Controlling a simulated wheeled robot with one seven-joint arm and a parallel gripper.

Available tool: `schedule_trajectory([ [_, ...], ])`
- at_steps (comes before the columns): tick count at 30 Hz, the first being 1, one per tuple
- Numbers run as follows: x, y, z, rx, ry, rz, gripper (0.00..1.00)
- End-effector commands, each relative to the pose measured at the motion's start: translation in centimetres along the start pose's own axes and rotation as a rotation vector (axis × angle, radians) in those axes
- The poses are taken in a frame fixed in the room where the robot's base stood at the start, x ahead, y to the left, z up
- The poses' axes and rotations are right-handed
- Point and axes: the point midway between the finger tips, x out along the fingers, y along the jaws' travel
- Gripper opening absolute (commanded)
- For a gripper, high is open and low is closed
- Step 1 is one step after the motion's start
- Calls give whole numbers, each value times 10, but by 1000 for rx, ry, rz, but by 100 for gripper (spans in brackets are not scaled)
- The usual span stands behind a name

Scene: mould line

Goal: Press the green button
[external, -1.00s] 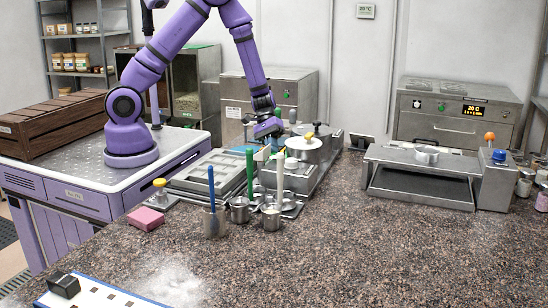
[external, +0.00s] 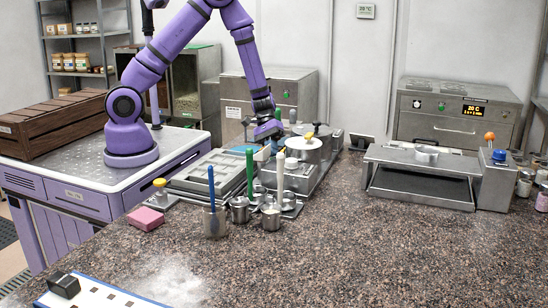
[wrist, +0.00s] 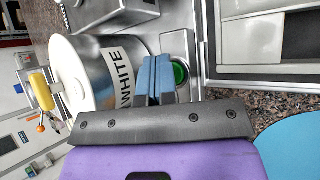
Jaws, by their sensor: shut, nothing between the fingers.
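The green button (wrist: 181,73) shows in the wrist view as a round green disc in a pale ring, on a metal housing beside a pot (wrist: 118,75) labelled WHITE. My gripper's blue fingers (wrist: 158,80) are shut with nothing between them. They lie just left of the button in that view and cover part of its edge. I cannot tell whether they touch it. The button beside that pot is hidden there.
Metal trays (external: 205,172) lie left of the pot. Cups hold a blue handle (external: 211,188) and a green handle (external: 250,172) in front. An oven (external: 275,95) with its own green light stands behind. The front counter (external: 350,255) is mostly clear.

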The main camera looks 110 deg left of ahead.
Motion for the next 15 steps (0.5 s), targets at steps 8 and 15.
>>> schedule_trajectory([
  [8,-6,4,4,-1,0,0,0],
  [15,-6,4,4,-1,0,0,0],
])
